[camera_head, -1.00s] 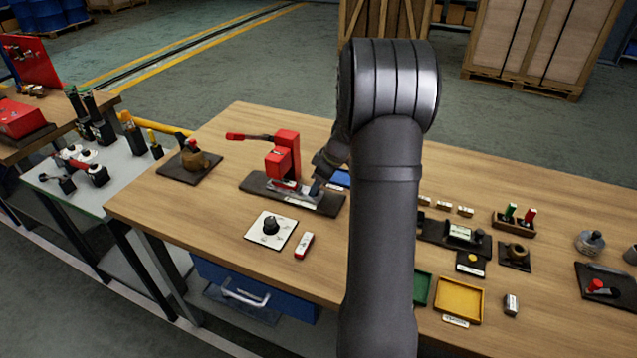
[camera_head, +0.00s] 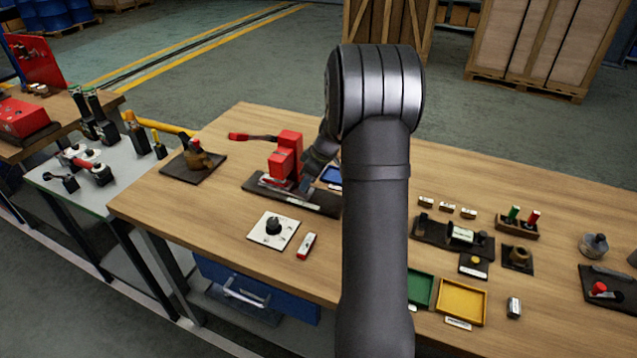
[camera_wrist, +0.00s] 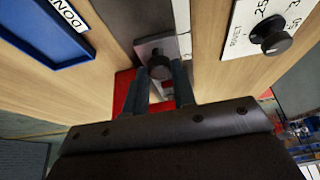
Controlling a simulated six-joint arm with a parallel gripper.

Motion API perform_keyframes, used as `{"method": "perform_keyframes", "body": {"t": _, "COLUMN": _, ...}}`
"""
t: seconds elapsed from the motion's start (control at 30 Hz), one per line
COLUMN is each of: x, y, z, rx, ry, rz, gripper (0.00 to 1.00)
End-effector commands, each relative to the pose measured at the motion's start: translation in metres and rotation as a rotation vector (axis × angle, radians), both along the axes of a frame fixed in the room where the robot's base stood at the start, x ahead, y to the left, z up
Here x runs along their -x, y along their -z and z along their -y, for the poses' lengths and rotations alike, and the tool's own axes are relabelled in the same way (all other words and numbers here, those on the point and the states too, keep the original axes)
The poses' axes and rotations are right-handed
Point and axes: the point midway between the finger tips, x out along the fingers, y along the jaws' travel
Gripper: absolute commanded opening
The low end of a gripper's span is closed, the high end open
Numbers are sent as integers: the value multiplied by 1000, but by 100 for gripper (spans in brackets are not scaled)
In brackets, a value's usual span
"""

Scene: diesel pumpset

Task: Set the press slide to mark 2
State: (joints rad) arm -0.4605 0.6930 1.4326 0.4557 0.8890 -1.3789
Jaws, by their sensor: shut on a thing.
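The red press (camera_head: 286,152) stands on a dark base plate (camera_head: 322,205) at the left of the bench, its red lever reaching left. My gripper (camera_head: 304,187) is low over the base, close to the right side of the press. In the wrist view my gripper (camera_wrist: 160,74) is shut on the dark round knob (camera_wrist: 160,69) of the press slide (camera_wrist: 149,49), a grey metal plate. Red press parts (camera_wrist: 124,88) show behind the fingers. A pale strip (camera_wrist: 184,45) runs beside the slide. Its marks cannot be read, and the fingers hide part of the slide.
A white dial plate with a black knob (camera_head: 273,226) and a small red-and-white block (camera_head: 307,245) lie in front of the press. A blue tray (camera_head: 331,175) is behind my arm. Green (camera_head: 420,290) and yellow (camera_head: 461,301) trays sit to the right.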

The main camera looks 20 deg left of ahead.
Motion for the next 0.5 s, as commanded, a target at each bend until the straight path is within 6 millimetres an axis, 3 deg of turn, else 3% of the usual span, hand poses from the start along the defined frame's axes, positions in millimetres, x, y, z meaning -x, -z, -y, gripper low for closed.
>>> {"method": "perform_keyframes", "body": {"t": 0.27, "x": 0, "y": -1, "z": -5, "rx": -5, "ry": 2, "rz": 1, "gripper": 0}}
{"method": "perform_keyframes", "body": {"t": 0.3, "x": 0, "y": -1, "z": -5, "rx": -6, "ry": 1, "rz": 3, "gripper": 32}}
{"method": "perform_keyframes", "body": {"t": 0.4, "x": 0, "y": -1, "z": -5, "rx": -5, "ry": 1, "rz": 2, "gripper": 47}}
{"method": "perform_keyframes", "body": {"t": 0.5, "x": 0, "y": -1, "z": -4, "rx": -4, "ry": 2, "rz": 1, "gripper": 47}}
